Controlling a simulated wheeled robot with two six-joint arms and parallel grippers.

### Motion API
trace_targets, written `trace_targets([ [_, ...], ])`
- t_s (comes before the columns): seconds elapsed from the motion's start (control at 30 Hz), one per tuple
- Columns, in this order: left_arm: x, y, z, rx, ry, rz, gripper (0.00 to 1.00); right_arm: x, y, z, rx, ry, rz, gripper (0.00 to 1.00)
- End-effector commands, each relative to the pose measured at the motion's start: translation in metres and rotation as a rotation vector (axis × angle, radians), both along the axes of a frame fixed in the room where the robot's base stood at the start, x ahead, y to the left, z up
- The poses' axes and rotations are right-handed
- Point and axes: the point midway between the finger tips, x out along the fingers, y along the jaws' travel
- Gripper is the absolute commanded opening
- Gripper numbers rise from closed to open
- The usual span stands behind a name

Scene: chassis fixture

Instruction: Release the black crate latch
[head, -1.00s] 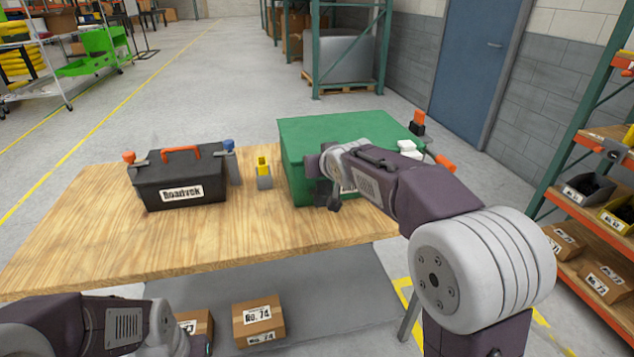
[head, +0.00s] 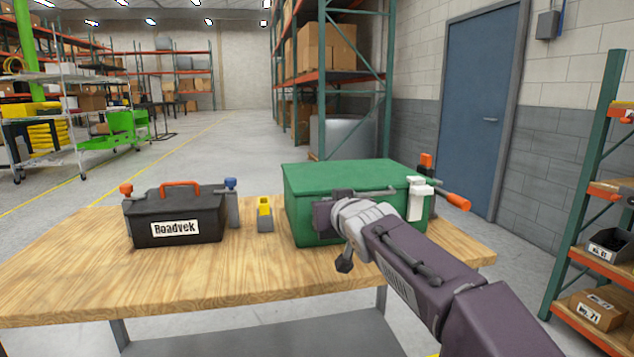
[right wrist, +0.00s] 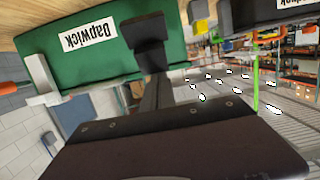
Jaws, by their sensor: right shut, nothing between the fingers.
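The black crate (head: 178,218), labelled Roadvek with an orange top handle (head: 180,185), stands upright on the wooden table's left half. A grey clamp-like fitting with an orange knob (head: 126,190) is on its left side, and one with a blue knob (head: 230,184) on its right. I cannot tell whether these are engaged. My right gripper (head: 324,214) is in front of the green crate (head: 320,182), right of the black crate. It also shows in the right wrist view (right wrist: 150,35), shut and empty. My left gripper is out of view.
A small grey block with a yellow top (head: 265,213) stands between the crates. The green crate has a white fitting (head: 420,195) and orange handle (head: 455,201) on its right. The wooden table (head: 180,285) is clear in front of the black crate.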

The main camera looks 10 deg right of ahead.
Motion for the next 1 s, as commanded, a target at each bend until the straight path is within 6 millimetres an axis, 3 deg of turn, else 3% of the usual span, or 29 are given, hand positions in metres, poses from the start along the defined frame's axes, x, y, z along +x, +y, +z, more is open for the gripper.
trace_targets([
  [0.37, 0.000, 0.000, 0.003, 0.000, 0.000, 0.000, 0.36, 0.001, 0.000, -0.005, -0.001, 0.020, -0.003, 0.00],
  [0.47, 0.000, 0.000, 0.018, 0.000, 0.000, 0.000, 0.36, 0.005, -0.001, 0.010, 0.000, 0.018, -0.003, 0.00],
  [0.6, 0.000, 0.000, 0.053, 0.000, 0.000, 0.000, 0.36, 0.017, -0.002, 0.044, -0.001, 0.010, -0.003, 0.00],
  [0.7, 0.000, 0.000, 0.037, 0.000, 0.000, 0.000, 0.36, -0.011, -0.003, 0.039, 0.000, 0.002, -0.001, 0.00],
  [1.0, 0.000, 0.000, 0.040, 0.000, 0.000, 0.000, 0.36, -0.068, -0.004, 0.056, 0.000, 0.002, -0.001, 0.00],
])
